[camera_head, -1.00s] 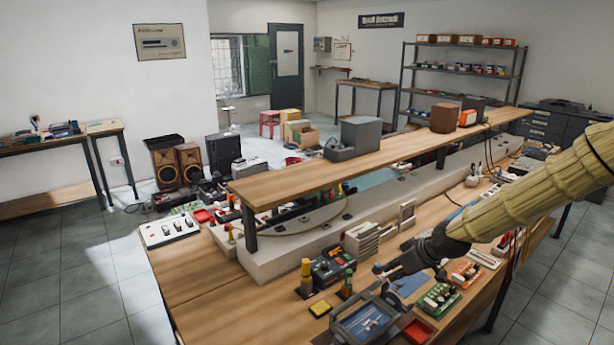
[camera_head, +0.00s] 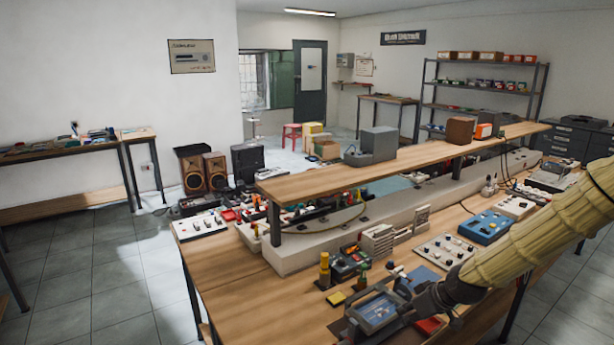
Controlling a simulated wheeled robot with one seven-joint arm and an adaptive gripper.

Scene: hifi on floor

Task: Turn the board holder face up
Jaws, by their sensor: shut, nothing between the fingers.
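A dark grey rectangular frame with a blue inner face (camera_head: 374,311), which looks like the board holder, is at the near edge of the wooden bench. It appears tilted; I cannot tell surely which side is its face. My gripper (camera_head: 410,312) is right beside its right edge, low over the bench. The fingers are small and dark here, and partly blend with the frame. They look shut, with nothing seen between them. I cannot tell whether they touch the frame.
A dark control box (camera_head: 350,262), a yellow-topped post (camera_head: 324,268) and a yellow block (camera_head: 335,299) stand close behind and left. A blue box (camera_head: 485,227) and a white knob panel (camera_head: 445,251) lie farther right.

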